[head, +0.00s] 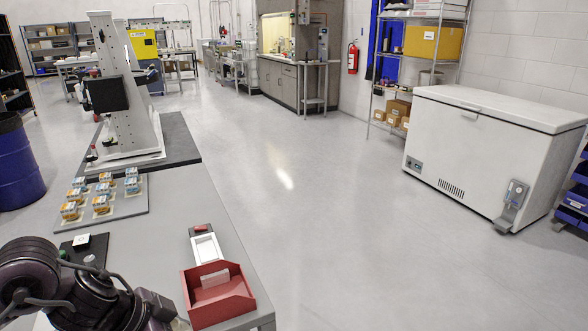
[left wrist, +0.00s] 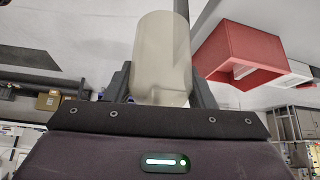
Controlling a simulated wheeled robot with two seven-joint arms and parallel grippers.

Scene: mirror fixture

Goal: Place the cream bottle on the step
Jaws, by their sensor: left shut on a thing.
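My left gripper (left wrist: 161,92) is shut on the cream bottle (left wrist: 162,58), a pale plain cylinder between its two dark fingers in the left wrist view. In the head view my left arm comes in at the lower left, and the gripper (head: 166,317) is at the bottom edge, left of the red bin; the bottle is mostly hidden there. A tall white fixture (head: 134,140) stands on a dark base (head: 178,140) at the table's far end. I cannot tell which part is the step. My right gripper is not in view.
The grey table (head: 185,205) holds a tray of several small boxes (head: 101,202), a black pad (head: 85,246), a white frame (head: 204,248) and the red bin (head: 217,295), also in the left wrist view (left wrist: 240,55). The table's middle is clear. A white freezer (head: 490,150) stands right.

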